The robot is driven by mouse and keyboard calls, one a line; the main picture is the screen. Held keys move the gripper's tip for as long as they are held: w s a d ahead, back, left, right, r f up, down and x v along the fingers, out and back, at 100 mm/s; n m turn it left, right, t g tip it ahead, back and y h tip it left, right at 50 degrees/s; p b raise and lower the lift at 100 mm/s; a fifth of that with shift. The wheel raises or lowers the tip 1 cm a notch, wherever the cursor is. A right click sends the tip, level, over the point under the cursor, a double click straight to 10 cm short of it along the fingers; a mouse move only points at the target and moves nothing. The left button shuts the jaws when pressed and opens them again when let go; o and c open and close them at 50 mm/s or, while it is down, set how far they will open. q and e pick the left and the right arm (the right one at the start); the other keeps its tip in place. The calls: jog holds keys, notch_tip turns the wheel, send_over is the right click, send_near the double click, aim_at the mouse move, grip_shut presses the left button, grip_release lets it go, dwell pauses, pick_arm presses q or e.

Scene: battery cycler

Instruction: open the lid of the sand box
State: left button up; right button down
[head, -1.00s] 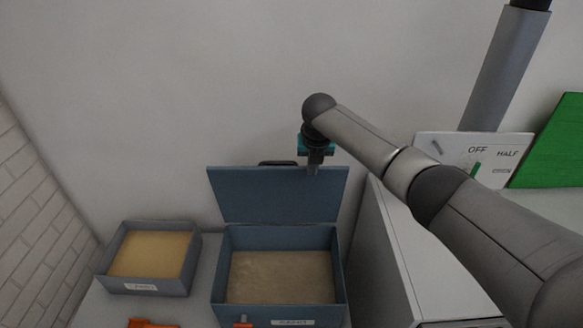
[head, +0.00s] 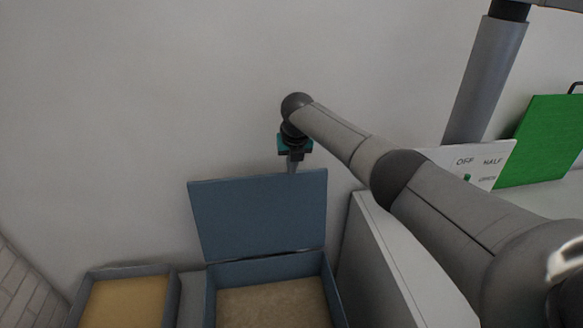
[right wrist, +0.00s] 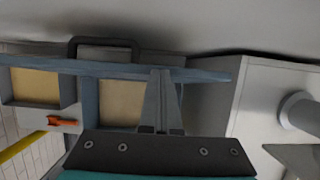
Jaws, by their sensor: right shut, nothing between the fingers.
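The sand box (head: 213,299) is a blue-grey box with sand (head: 275,303) inside, at the bottom of the head view. Its lid (head: 259,215) stands up at the box's back edge, so the box is open. In the right wrist view the lid (right wrist: 203,75) shows edge-on, with a dark handle (right wrist: 75,46). My right gripper (head: 292,168) is at the top edge of the lid in the head view, its fingertips partly hidden behind it. The fingers (right wrist: 161,78) are shut with nothing between them. I cannot tell whether they touch the lid. My left gripper is not in view.
A smaller open tray of yellowish sand (head: 82,314) stands left of the box. A grey-white cabinet (head: 385,265) stands close on the right. An orange object (right wrist: 62,121) lies in front.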

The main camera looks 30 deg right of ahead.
jog(key=shift+d+f, duration=0.15)
jog(key=shift+f, duration=0.05)
